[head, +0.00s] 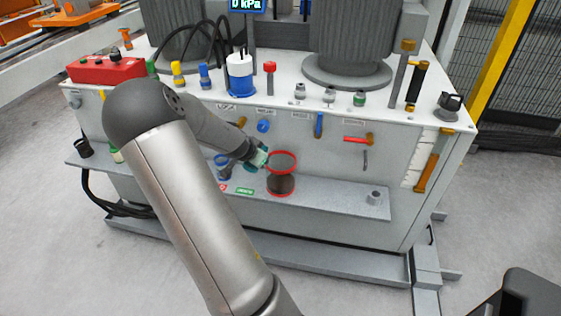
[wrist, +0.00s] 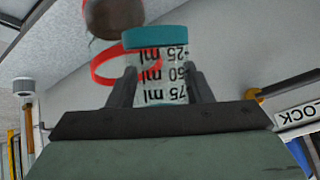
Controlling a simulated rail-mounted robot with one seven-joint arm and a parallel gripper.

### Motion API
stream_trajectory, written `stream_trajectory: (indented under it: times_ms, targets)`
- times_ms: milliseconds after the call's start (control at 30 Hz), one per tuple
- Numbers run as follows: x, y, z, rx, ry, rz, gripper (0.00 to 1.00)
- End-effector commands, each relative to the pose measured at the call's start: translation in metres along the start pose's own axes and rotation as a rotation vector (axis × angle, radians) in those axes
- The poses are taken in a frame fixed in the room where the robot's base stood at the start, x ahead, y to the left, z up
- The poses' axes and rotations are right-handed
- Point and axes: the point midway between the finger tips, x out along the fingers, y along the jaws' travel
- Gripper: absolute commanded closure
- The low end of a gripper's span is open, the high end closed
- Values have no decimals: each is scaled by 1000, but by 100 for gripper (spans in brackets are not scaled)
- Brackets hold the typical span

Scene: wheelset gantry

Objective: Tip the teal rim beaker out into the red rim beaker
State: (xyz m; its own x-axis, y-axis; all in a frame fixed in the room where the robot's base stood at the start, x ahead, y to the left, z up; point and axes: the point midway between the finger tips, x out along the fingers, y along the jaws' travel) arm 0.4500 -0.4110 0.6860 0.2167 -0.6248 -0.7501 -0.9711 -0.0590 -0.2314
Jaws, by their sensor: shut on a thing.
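The clear beaker with teal bands and ml marks (wrist: 158,72) is between my gripper's fingers (wrist: 160,88) in the wrist view, its marks upside down. My gripper is shut on it. In the head view only a small teal part (head: 261,157) shows beside the red rim beaker; its tilt and contents cannot be made out. The red rim beaker (head: 282,173) stands upright on the grey shelf, just right of my gripper, with dark content low in it. In the wrist view its red rim (wrist: 98,73) shows behind the held beaker, partly hidden.
The shelf (head: 335,200) is narrow, with a small grey fitting (head: 374,197) at its right. A blue-rimmed beaker (head: 222,160) stands to the left, partly behind my arm. The cabinet front (head: 300,140) with valves and handles is close behind.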

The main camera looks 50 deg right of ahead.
Motion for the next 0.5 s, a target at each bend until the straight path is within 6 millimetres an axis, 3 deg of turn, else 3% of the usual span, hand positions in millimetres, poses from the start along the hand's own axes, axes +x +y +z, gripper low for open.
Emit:
stream_trajectory:
  times_ms: [367,500]
  targets:
    - [13,0,30,-89,175,34,82]
    - [28,4,46,-111,228,45,82]
